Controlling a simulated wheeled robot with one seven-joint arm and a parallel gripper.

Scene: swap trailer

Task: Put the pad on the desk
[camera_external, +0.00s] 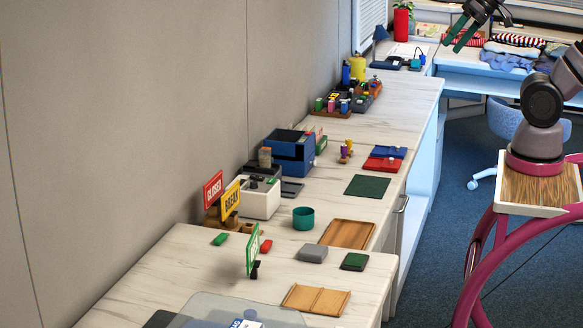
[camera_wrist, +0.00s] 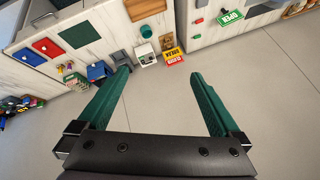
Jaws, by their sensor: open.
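A flat dark green pad (camera_external: 367,186) lies on the pale wood-grain worktop (camera_external: 345,213), near its right edge. It appears as a dark green square in the wrist view (camera_wrist: 80,35). A smaller, thicker dark green block (camera_external: 354,261) lies on the nearer worktop; I cannot tell which of the two the task means. A light blue desk (camera_external: 482,62) with folded clothes stands at the back right. My gripper (camera_external: 455,44) is open and empty, high at the upper right, well away from both green pieces. Its green fingers (camera_wrist: 160,74) are spread wide.
A teal cup (camera_external: 303,218), a wooden tray (camera_external: 347,234), a blue box (camera_external: 291,150) and standing signs (camera_external: 213,190) crowd the worktops. Red and blue cases (camera_external: 384,160) lie behind the pad. A blue chair (camera_external: 508,117) stands at right. The wall borders the left.

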